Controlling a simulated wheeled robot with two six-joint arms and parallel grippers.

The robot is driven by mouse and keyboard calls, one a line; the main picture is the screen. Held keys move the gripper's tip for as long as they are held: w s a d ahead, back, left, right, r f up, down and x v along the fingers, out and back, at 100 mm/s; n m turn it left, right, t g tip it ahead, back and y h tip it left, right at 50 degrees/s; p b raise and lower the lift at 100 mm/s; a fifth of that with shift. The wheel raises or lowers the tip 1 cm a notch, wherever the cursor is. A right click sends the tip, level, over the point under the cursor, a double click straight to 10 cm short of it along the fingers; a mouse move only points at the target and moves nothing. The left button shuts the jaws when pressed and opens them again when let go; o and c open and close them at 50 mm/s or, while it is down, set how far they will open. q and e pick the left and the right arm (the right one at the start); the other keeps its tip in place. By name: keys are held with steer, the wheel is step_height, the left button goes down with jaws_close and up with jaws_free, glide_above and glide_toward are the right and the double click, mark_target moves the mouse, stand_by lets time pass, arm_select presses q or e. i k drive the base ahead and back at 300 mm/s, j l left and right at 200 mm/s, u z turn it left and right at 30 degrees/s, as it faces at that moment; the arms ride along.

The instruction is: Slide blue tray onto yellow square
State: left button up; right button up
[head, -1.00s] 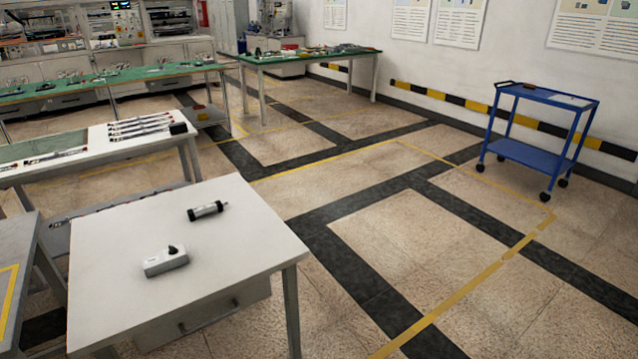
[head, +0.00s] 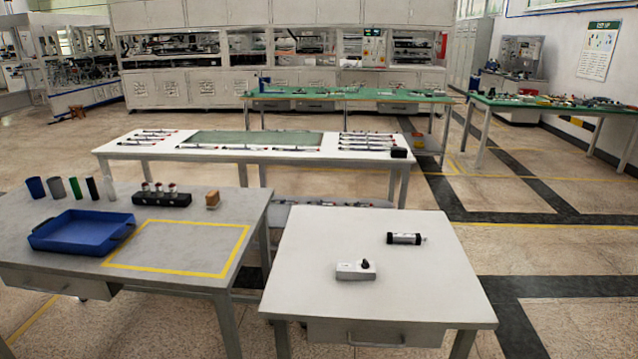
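The blue tray (head: 62,246) lies on the grey table at the left of the head view. It is a shallow, empty-looking open tray. The yellow square (head: 178,273) is a taped outline on the same table, just right of the tray. The tray's right end reaches over the left edge of the outline; most of the tray is outside it. The inside of the square looks bare. Neither of my grippers shows in the head view.
Several cylinders (head: 75,188), a black holder (head: 161,199) and a small brown block (head: 212,200) stand along the grey table's back. A gap separates the tables.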

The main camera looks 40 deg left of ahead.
mark_target(80, 233)
steer(key=u, duration=2.6)
